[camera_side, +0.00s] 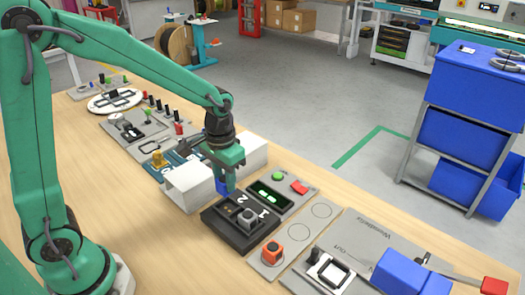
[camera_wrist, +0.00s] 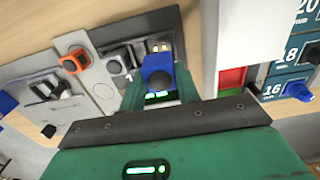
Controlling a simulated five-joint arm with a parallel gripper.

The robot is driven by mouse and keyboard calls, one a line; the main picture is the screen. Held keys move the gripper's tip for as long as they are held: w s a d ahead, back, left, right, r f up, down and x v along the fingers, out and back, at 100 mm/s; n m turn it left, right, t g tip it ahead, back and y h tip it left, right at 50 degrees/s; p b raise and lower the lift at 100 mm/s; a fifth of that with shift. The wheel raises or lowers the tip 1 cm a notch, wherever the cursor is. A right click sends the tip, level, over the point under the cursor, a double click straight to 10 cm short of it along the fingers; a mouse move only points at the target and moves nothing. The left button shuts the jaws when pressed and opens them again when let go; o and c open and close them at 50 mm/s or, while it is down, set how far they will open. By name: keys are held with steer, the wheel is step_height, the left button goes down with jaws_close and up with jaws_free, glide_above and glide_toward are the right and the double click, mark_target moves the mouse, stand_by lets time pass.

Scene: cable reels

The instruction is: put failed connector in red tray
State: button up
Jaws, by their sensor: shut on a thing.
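My gripper (camera_side: 228,180) is shut on a blue connector (camera_side: 222,187) and holds it just above the back end of the black test block (camera_side: 228,232). In the wrist view the blue connector (camera_wrist: 158,74) sits between the fingertips of my gripper (camera_wrist: 157,92). A red surface (camera_wrist: 232,78), seemingly the red tray, shows beside a white wall in the wrist view, right of the connector. The side view hides this red surface. A grey connector (camera_side: 247,217) sits in the black block. I cannot tell whether the blue connector touches the block.
White boxes (camera_side: 197,188) stand close beside my gripper. A panel with green lit digits (camera_side: 269,195) and a red button (camera_side: 299,187) lies behind the block. An orange connector (camera_side: 271,254) sits at the front. Bare wood (camera_side: 150,235) lies left of the block.

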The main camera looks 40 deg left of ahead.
mark_target(224, 177)
steer(key=shift+r, duration=0.5)
steer(key=shift+r, duration=2.3)
steer(key=shift+w+a+r, duration=0.2)
steer(key=shift+r, duration=0.05)
steer(key=w+a, duration=0.8)
steer(key=a, duration=0.5)
step_height(224, 177, down, 7)
steer(key=shift+d, duration=0.15)
steer(key=shift+f, duration=0.2)
steer(key=shift+f, duration=2.2)
